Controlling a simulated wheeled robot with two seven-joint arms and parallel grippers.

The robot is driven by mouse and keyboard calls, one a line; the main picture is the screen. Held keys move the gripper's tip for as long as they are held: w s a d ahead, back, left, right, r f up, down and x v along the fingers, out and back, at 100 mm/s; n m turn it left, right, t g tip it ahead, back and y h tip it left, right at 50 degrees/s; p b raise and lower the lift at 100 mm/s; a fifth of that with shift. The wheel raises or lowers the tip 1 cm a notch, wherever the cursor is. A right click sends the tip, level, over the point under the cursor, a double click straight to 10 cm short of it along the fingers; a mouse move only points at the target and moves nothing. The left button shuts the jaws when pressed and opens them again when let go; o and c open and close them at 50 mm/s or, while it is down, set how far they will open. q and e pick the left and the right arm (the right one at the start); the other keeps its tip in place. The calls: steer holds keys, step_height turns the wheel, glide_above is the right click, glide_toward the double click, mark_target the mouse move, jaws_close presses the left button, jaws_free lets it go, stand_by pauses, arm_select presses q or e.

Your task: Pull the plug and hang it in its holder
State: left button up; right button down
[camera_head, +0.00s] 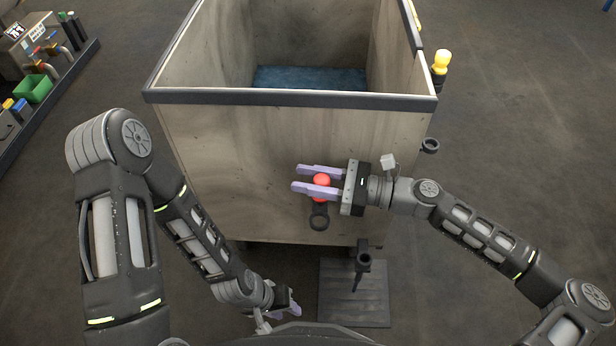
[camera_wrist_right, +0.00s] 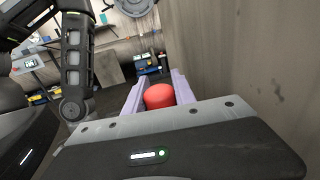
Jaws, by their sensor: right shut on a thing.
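The red plug (camera_head: 321,181) is between the two lilac fingers of my right gripper (camera_head: 300,178), in front of the tank's near wall. Its rounded red top also shows between the fingers in the right wrist view (camera_wrist_right: 159,97). A dark ring holder (camera_head: 319,220) is just below the plug in the head view. I cannot tell whether the plug's lower part touches it. Another dark ring (camera_head: 430,146) is at the tank's right side. My left gripper (camera_head: 292,303) is low, near my body, partly hidden, and its opening is unclear.
The large grey tank (camera_head: 250,150) has a dark rim and blue contents (camera_head: 310,78). A dark spout (camera_head: 363,258) stands below its front, over a floor grate (camera_head: 340,305). A yellow-topped post (camera_head: 440,65) is at the right. A green bin (camera_head: 34,89) is far left.

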steer(key=shift+r, duration=0.1)
step_height(320, 180, down, 10)
steer(key=b, duration=0.4)
steer(key=shift+r, duration=0.25)
stand_by(0.8)
steer(key=shift+f, duration=0.15)
steer(key=c, duration=0.9)
jaws_free()
steer(key=shift+c, duration=0.2)
